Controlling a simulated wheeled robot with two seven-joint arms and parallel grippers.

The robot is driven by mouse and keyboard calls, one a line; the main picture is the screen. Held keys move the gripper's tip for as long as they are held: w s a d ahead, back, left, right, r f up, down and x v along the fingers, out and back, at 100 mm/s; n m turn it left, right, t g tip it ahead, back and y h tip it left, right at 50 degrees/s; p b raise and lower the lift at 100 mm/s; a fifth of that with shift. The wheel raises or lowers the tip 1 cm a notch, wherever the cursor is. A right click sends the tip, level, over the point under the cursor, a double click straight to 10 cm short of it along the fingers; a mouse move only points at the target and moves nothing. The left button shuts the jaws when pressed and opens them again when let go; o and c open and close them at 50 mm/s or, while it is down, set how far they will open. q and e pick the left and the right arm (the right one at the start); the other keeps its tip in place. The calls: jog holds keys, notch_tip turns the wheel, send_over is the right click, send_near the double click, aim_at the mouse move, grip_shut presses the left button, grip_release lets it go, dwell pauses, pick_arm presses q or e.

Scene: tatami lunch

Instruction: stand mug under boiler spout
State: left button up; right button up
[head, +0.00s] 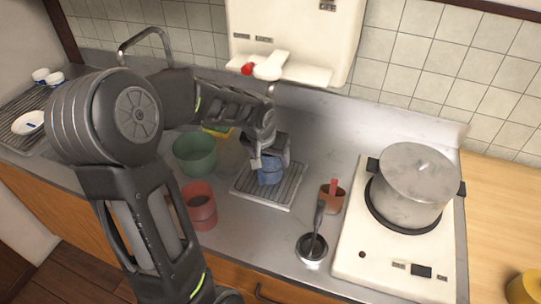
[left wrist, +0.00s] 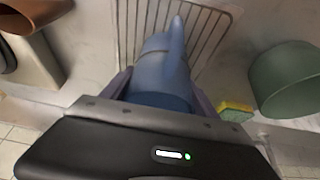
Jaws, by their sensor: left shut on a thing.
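A blue mug (head: 269,173) is at the drip grate (head: 291,190) below the white boiler (head: 290,40) on the wall. My left gripper (head: 270,150) is shut on the mug from above and behind. In the left wrist view the mug (left wrist: 160,75) fills the space between the fingers, with the grate (left wrist: 207,30) beyond it. I cannot tell whether the mug's base touches the grate. The boiler's small spout (head: 271,89) hangs above the gripper, under the white lever. My right gripper is not in view.
A green bowl (head: 195,154), a red cup (head: 200,205) and a yellow sponge (head: 217,131) stand left of the grate.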

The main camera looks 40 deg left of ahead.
pick_arm(q)
jog(key=shift+f, duration=0.2)
jog(key=o, duration=1.4)
jog(key=shift+r, duration=0.1)
jog(key=shift+o, duration=0.2)
jog(key=shift+r, duration=0.1)
jog(key=shift+r, duration=0.2)
jog(key=v, duration=1.1)
jog(key=shift+s+r+b, duration=0.2)
jog(key=shift+r+b, duration=0.1)
jog(key=shift+r, duration=0.05)
